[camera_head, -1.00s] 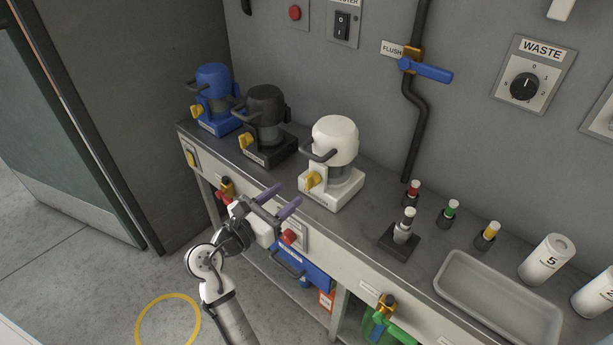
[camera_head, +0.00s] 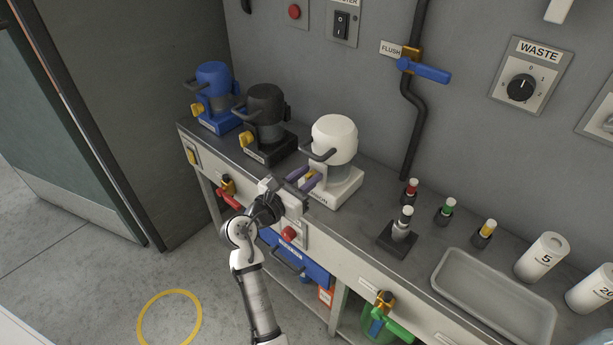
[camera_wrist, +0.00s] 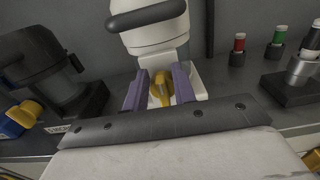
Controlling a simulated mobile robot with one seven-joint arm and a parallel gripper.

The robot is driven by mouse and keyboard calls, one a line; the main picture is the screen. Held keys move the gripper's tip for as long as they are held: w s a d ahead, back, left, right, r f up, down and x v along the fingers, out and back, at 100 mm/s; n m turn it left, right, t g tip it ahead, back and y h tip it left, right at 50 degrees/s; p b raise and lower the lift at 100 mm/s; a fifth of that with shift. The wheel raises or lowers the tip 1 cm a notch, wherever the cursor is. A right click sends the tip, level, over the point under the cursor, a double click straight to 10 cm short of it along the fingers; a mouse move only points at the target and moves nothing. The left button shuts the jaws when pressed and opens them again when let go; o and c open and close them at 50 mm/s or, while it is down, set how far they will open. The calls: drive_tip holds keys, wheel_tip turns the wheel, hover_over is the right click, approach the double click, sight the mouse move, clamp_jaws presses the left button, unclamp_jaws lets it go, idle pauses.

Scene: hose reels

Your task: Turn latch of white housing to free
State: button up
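The white housing (camera_head: 335,138) stands on the bench, with a dark handle and a clear lower section above a white base. Its yellow latch (camera_wrist: 160,88) shows between the two purple fingers of my gripper (camera_wrist: 160,91) in the wrist view. In the head view my gripper (camera_head: 302,179) is at the front of the housing's base and its fingers partly hide the latch. The fingers are apart, one on each side of the latch. I see a gap beside the latch, so they do not look closed on it.
A black housing (camera_head: 265,115) and a blue housing (camera_head: 213,90) with yellow latches stand to the left. Several small capped vials, a grey tray (camera_head: 493,293) and white canisters (camera_head: 541,257) are to the right. A red button (camera_head: 289,233) is on the bench front below my gripper.

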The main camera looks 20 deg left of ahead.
drive_tip(key=c, duration=0.5)
drive_tip(key=shift+f, duration=0.1)
clamp_jaws()
drive_tip(key=shift+d, duration=0.1)
